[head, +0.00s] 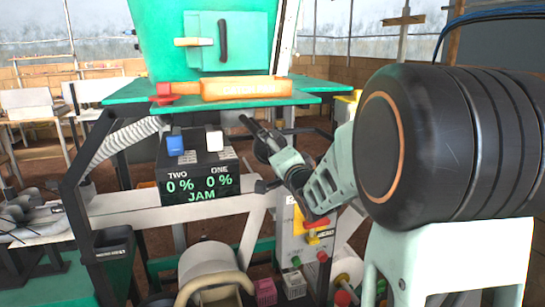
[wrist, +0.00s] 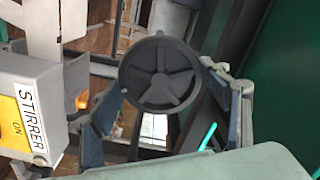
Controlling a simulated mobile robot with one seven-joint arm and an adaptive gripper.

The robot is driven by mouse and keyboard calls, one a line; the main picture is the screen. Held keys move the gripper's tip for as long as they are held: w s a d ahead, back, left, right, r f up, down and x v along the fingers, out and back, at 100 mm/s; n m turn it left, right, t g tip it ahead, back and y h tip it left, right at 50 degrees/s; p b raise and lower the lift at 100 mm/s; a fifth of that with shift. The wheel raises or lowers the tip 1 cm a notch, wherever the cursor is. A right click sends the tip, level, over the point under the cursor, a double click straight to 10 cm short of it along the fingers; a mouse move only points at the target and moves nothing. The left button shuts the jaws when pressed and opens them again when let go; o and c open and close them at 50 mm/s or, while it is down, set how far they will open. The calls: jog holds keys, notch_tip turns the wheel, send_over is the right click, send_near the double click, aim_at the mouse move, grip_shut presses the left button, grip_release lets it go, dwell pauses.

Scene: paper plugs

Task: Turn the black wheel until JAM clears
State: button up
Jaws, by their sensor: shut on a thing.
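The black wheel (wrist: 160,73) is round and spoked, and it faces the camera in the wrist view. My gripper (wrist: 163,82) has one finger at each side of its rim and is shut on it. In the head view my gripper (head: 272,150) reaches the wheel's place beside the machine frame, and the wheel is mostly hidden there. The black display box (head: 199,185) reads TWO 0 %, ONE 0 % and, below, JAM in green letters.
A blue switch (head: 175,143) and a white switch (head: 214,140) stand on the display box. A grey STIRRER box (wrist: 28,105) sits close left of my gripper in the wrist view. An orange-yellow bar (head: 245,88) lies on the green shelf above.

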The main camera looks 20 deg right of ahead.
jog(key=shift+n+b, duration=7.45)
jog(key=shift+n, duration=2.35)
jog(key=o, duration=1.2)
jog(key=shift+c, duration=0.2)
jog(key=shift+s+p, duration=0.3)
jog(key=shift+s, duration=1.75)
